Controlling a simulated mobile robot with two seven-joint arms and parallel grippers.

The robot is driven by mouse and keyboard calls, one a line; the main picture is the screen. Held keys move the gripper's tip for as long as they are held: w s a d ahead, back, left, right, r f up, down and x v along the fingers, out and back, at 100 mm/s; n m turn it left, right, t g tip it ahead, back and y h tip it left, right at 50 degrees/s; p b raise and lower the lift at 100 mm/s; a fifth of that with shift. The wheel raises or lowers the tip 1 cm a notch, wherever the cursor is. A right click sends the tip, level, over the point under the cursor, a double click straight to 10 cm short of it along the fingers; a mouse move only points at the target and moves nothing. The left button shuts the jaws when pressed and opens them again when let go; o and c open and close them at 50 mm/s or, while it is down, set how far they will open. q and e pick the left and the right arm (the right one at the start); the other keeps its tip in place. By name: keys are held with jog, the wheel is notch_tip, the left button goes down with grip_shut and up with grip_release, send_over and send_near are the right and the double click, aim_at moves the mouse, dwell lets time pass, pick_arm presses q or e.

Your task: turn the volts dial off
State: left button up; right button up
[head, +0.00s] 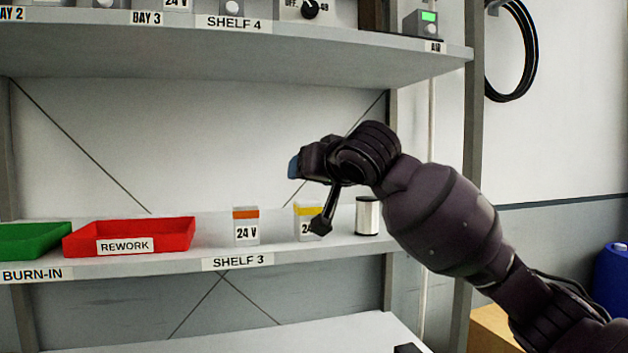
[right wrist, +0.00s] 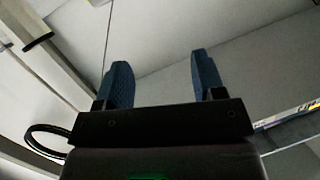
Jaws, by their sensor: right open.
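A black dial (head: 310,9) marked OFF and 48 sits on a box at the top edge of the head view, on shelf 4; the box is cut off by the frame, and I cannot read which dial it is. My right gripper (head: 294,167) is raised between shelf 3 and shelf 4, below the dial and apart from it. In the right wrist view the right gripper (right wrist: 160,82) shows two blue fingers spread apart with nothing between them. My left gripper is not in view.
Shelf 4 (head: 150,60) overhangs the arm. A green-lit AIR unit (head: 428,25) stands upper right.

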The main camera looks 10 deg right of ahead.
jog(key=shift+f, duration=0.5)
